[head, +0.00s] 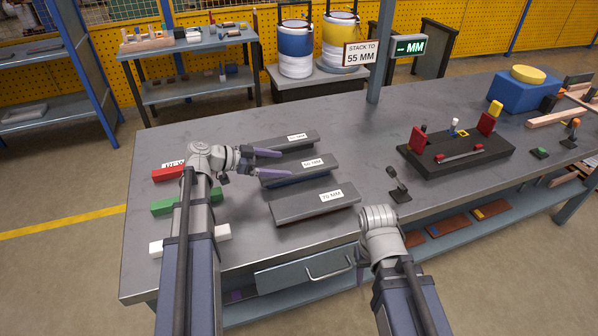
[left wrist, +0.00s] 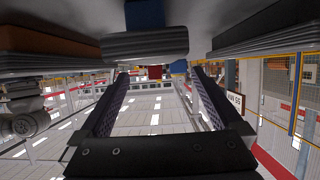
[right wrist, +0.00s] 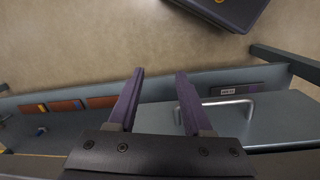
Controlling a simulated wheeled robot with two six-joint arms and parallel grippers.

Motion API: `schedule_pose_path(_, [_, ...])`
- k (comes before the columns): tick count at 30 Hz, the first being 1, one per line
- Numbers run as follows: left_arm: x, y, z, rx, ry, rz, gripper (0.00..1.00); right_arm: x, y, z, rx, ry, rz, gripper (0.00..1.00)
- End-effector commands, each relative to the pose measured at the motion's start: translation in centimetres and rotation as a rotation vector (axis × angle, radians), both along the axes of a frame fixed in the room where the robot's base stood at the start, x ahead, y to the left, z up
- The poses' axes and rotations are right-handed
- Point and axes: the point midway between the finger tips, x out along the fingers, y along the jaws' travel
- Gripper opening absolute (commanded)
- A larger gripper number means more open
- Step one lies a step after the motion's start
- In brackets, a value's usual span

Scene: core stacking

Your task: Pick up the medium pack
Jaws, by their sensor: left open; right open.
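Three grey packs with white labels lie one behind another on the bench in the head view: a back pack (head: 300,141), a middle pack (head: 313,170) and a front pack (head: 315,202). The front label reads 70 MM; the others are too small to read surely. My left gripper (head: 286,164) is open at the left end of the middle pack, its fingers pointing right. Its open, empty fingers (left wrist: 160,72) show in the left wrist view. My right gripper (right wrist: 160,73) is open and empty in the right wrist view, facing the bench front and floor.
Red (head: 168,174), green (head: 163,206) and white (head: 157,248) blocks lie left, partly behind my left arm. A black fixture (head: 455,155) with coloured parts stands right. A sign (head: 361,54) reads STACK TO 55 MM. A drawer (head: 305,270) is below the front edge.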

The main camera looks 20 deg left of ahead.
Motion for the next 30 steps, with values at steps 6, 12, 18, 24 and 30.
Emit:
schedule_pose_path(6, [0.2,-0.6,-0.4,0.0,0.001,-0.002,1.0,0.0,0.0,-0.4,0.0,0.0,0.0,0.5])
schedule_pose_path(12, [1.1,-2.8,-1.6,0.0,0.001,-0.004,1.0,0.0,0.0,-1.5,0.0,0.0,0.0,0.5])
schedule_pose_path(18, [2.3,-4.4,-2.2,0.001,0.001,-0.001,1.0,0.0,0.0,-2.2,0.0,0.0,0.0,0.5])
schedule_pose_path(24, [2.3,-4.4,-2.1,0.0,0.001,0.0,0.99,0.0,0.0,-2.1,0.0,0.0,0.0,0.5])
schedule_pose_path(30, [2.3,-4.4,-2.1,0.0,0.001,0.0,0.76,0.0,0.0,-2.1,0.0,0.0,0.0,0.5])
